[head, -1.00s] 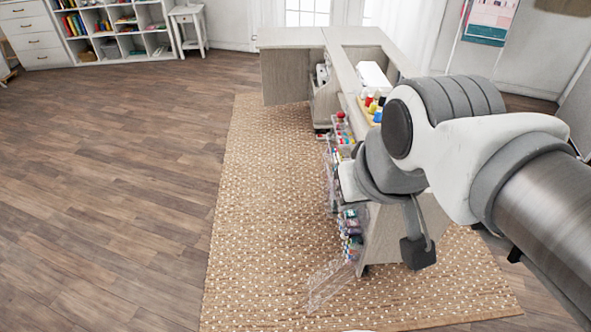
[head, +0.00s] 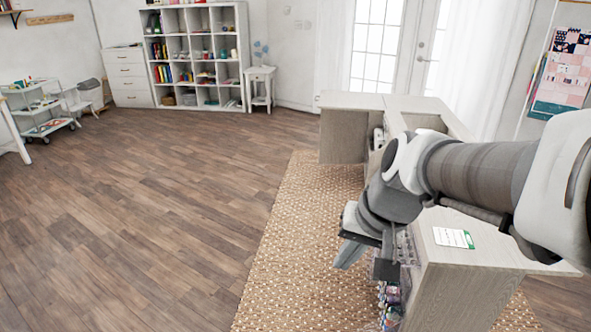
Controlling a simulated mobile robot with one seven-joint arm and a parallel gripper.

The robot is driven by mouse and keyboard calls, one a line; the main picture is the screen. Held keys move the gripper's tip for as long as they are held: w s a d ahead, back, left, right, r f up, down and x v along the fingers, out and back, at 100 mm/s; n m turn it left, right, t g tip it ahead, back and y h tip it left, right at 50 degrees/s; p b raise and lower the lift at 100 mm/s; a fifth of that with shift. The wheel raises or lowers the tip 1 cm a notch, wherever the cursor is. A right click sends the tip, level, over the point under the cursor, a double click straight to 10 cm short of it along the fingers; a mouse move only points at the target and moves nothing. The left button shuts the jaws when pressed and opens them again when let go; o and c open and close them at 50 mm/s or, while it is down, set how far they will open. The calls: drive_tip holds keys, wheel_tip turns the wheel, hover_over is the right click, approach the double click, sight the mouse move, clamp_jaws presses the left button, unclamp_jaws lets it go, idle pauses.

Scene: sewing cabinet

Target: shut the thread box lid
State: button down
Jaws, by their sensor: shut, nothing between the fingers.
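The thread boxes (head: 390,299) are clear bins with coloured spools inside, on the near side of the pale wooden sewing cabinet (head: 465,291). My arm and the frame's bottom edge hide part of them. I cannot make out a lid in this view. My gripper (head: 349,255) is shut and empty, pointing down over the rug, in front and to the left of the boxes. It looks apart from them, though the distance is hard to judge.
The cabinet has an open door panel (head: 343,137) at its far end. A green and white card (head: 453,238) lies on its top. A woven rug (head: 293,250) lies under it, with open wood floor (head: 150,220) to the left. White shelves (head: 198,50) stand far behind.

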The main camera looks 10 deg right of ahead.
drive_tip(key=w+d+f+m+y+b, duration=0.25)
drive_tip(key=w+d+f+m, duration=0.2)
drive_tip(key=f, duration=0.85)
drive_tip(key=w+d+f+m+t+y+b, duration=0.1)
drive_tip(key=w+d+f+m+b, duration=0.35)
drive_tip(key=f, duration=0.75)
drive_tip(key=w+d+f+m+y+b, duration=0.1)
drive_tip(key=w+d+f+m+b, duration=0.35)
drive_tip(key=f, duration=0.85)
drive_tip(key=s+d+f+m+t+h+b, duration=0.15)
drive_tip(key=s+f+m, duration=0.25)
drive_tip(key=f, duration=0.8)
drive_tip(key=s+d+f+m+t+b, duration=0.1)
drive_tip(key=s+d+f+m+b, duration=0.25)
drive_tip(key=f, duration=0.85)
drive_tip(key=s+d+f+m+t+h, duration=0.1)
drive_tip(key=s+f+m, duration=0.45)
drive_tip(key=f, duration=0.65)
drive_tip(key=w+a+f+b, duration=0.5)
drive_tip(key=w+f, duration=0.1)
drive_tip(key=w, duration=0.4)
drive_tip(key=shift+w+a+f, duration=0.15)
drive_tip(key=shift+a+f, duration=0.05)
drive_tip(key=shift+f, duration=0.15)
drive_tip(key=shift+w+a+g, duration=0.1)
drive_tip(key=shift+a+g, duration=0.05)
drive_tip(key=shift+g, duration=0.1)
